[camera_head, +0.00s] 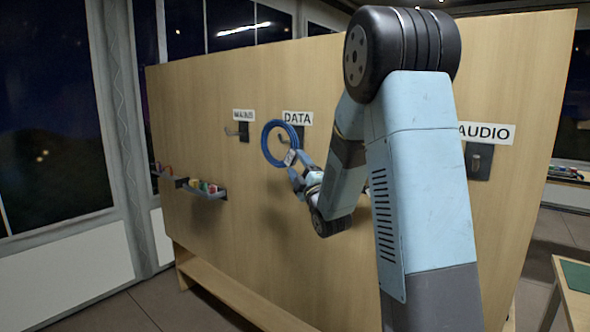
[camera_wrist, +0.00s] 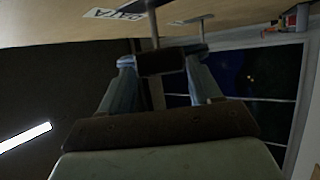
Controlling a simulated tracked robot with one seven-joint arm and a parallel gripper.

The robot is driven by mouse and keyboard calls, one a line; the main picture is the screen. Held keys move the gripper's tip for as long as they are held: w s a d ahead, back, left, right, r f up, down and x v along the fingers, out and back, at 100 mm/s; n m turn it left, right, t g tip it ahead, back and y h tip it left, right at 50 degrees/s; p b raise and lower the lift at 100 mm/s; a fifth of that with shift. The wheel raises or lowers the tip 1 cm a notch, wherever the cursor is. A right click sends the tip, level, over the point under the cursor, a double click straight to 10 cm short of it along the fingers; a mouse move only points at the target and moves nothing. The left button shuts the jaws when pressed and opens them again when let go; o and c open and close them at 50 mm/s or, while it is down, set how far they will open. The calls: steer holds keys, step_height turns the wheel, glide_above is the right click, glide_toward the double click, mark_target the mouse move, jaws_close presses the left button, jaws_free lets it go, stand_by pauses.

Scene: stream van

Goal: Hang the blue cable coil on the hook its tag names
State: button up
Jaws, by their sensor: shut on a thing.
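The blue cable coil (camera_head: 266,145) is a ring held upright in front of the wooden panel, at the DATA hook (camera_head: 284,140). A small pale tag (camera_head: 291,157) hangs at its lower right; its writing is too small to read. My gripper (camera_head: 293,167) is shut on the coil's lower right side. I cannot tell whether the hook passes through the ring. The DATA label (camera_head: 297,118) is just above. In the wrist view, my gripper's fingers (camera_wrist: 160,62) are near a hook below the DATA label (camera_wrist: 115,13); the coil is not clear there.
The MAINS hook (camera_head: 242,131) is to the left and the AUDIO hook (camera_head: 480,160) to the right, partly beside my arm. Small shelves with coloured items (camera_head: 205,189) are on the panel's lower left. A table (camera_head: 575,275) stands at the right.

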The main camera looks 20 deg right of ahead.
steer(key=shift+w+d+f, duration=0.6)
steer(key=shift+d+f, duration=0.1)
steer(key=shift+d, duration=0.15)
steer(key=shift+w+d+f, duration=0.6)
steer(key=shift+d+f, duration=0.1)
steer(key=shift+d, duration=0.15)
steer(key=o, duration=1.4)
steer(key=shift+f, duration=0.1)
